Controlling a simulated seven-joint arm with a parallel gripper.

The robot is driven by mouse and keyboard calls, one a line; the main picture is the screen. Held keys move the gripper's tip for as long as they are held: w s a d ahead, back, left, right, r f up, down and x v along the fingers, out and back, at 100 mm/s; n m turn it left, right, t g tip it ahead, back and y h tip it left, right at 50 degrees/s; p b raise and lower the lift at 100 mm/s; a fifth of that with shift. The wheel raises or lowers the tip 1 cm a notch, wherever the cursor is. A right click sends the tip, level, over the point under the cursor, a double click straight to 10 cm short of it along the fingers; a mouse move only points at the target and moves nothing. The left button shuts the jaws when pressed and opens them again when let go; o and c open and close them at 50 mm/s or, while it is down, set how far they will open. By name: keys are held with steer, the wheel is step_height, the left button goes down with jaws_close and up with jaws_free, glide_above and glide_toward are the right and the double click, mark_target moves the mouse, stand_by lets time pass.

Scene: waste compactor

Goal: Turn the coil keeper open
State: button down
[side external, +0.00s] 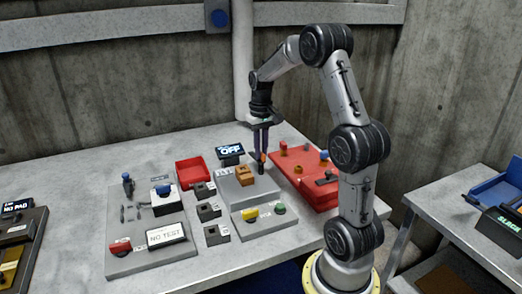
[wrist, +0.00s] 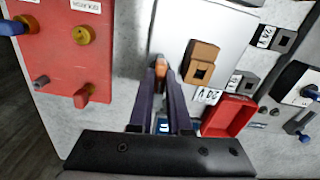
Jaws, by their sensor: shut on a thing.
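My gripper (side external: 261,168) points down at the right edge of the grey raised box in the side external view. In the wrist view my gripper (wrist: 160,72) has its fingertips closed together on a small orange piece, which I take to be the coil keeper (wrist: 157,63). The fingers hide most of it, so its angle cannot be told. The orange-brown coil block (side external: 244,175), with a dark square opening in the wrist view (wrist: 202,60), sits on the grey box (side external: 236,192) beside the fingers, apart from them.
A red panel (side external: 303,190) with knobs stands right of the gripper. A display reading OFF (side external: 230,150) and a red tray (side external: 192,172) are behind and left. Small dark blocks (side external: 208,211) and a button panel (side external: 262,220) lie in front. Bare table (side external: 120,160) is at the back left.

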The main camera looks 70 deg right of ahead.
steer(key=shift+r+m, duration=0.1)
steer(key=shift+m, duration=0.5)
steer(key=c, duration=0.9)
jaws_free()
steer(key=shift+o, duration=0.2)
step_height(320, 180, up, 14)
